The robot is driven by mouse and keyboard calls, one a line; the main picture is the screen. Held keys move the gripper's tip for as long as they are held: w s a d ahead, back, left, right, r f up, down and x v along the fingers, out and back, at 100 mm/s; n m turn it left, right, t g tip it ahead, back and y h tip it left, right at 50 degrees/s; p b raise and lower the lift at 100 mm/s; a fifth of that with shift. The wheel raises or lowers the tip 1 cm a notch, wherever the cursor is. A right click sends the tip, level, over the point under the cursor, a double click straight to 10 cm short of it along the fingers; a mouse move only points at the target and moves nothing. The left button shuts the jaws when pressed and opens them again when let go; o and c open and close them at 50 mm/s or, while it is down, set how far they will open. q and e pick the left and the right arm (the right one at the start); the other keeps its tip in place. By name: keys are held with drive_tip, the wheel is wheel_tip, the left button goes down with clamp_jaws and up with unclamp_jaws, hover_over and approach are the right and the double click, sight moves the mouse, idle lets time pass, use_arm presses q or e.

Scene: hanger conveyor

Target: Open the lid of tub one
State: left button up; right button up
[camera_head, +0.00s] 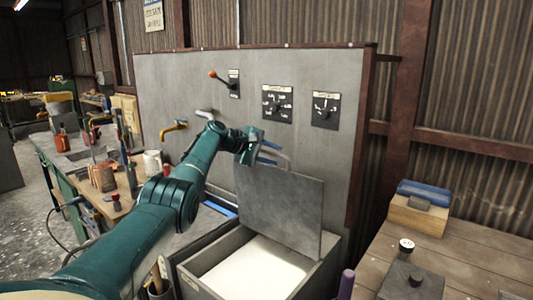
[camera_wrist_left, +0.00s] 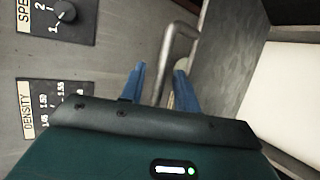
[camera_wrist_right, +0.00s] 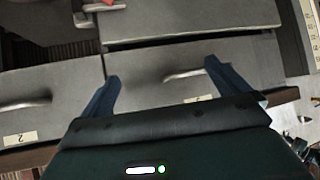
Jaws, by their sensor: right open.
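A grey tub (camera_head: 324,274) stands against the panel, with pale white contents inside. Its grey lid (camera_head: 280,208) is raised and leans back steeply near the panel; it also shows in the left wrist view (camera_wrist_left: 226,52). No number on this tub is visible. My left gripper (camera_head: 268,152) is at the lid's top edge. In the left wrist view, the lid's metal handle (camera_wrist_left: 177,42) runs between the blue fingers (camera_wrist_left: 160,72), which are drawn close around it. My right gripper (camera_wrist_right: 160,70) is open and empty, facing grey fronts with handles; it is out of the head view.
The panel (camera_head: 186,75) behind carries a red-knobbed lever (camera_head: 220,77) and two dials (camera_head: 277,103). A wooden table (camera_head: 455,265) at right holds a blue-topped block (camera_head: 424,190). A cluttered bench stands at left.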

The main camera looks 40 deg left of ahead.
use_arm(q)
drive_tip(key=shift+s, duration=0.1)
use_arm(e)
drive_tip(key=shift+f, duration=0.1)
use_arm(q)
drive_tip(key=shift+s+a+r, duration=0.1)
drive_tip(key=shift+s+a, duration=0.05)
drive_tip(key=shift+a, duration=0.05)
drive_tip(key=b+v, duration=0.4)
drive_tip(key=v, duration=0.8)
drive_tip(key=shift+s+r, duration=0.15)
drive_tip(key=shift+s, duration=0.1)
use_arm(e)
drive_tip(key=shift+w+a+f+t, duration=0.25)
drive_tip(key=shift+a+f+t, duration=0.05)
drive_tip(key=shift+a+t, duration=0.1)
drive_tip(key=shift+f, duration=0.1)
